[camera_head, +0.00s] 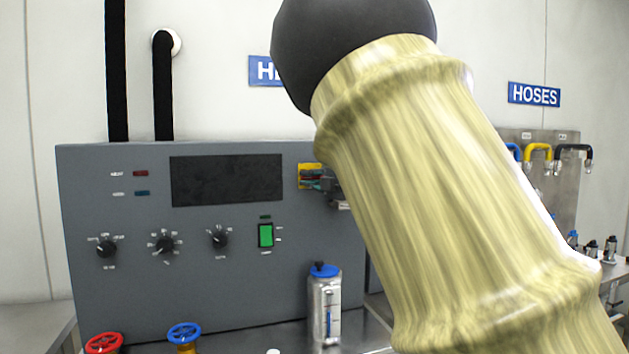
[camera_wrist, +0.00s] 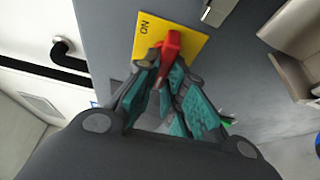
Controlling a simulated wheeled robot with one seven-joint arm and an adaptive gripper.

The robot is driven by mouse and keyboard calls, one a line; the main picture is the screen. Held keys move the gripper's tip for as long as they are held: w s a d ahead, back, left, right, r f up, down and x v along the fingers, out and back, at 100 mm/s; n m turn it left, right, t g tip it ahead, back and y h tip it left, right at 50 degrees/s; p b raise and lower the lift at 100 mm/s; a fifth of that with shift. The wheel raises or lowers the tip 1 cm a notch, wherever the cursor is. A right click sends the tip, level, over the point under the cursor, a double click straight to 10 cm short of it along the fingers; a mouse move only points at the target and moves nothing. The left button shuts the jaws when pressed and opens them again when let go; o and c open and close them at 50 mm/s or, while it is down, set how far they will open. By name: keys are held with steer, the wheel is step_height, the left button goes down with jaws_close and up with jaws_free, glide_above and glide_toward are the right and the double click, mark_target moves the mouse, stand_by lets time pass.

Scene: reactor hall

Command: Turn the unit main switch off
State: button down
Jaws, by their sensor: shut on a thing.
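The unit main switch is a red handle (camera_wrist: 170,45) on a yellow plate (camera_wrist: 192,42), on the grey panel's face. An "ON" label shows on the plate beside the handle in the wrist view. My gripper (camera_wrist: 166,70), with teal finger pads, is shut on the red handle, one finger on each side. In the head view the yellow plate (camera_head: 306,168) shows at the panel's upper right. My gripper (camera_head: 326,184) is in front of it and hides much of the plate and handle. Which mark the handle points at cannot be told.
The grey control panel (camera_head: 130,260) carries a dark display (camera_head: 226,180), several black knobs and a green rocker switch (camera_head: 265,235). A metal bottle with a blue cap (camera_head: 325,300) stands before it. Red (camera_head: 104,343) and blue (camera_head: 184,333) valve wheels are lower left. My arm covers the right middle.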

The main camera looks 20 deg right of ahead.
steer(key=c, duration=1.5)
jaws_free()
steer(key=v, duration=1.2)
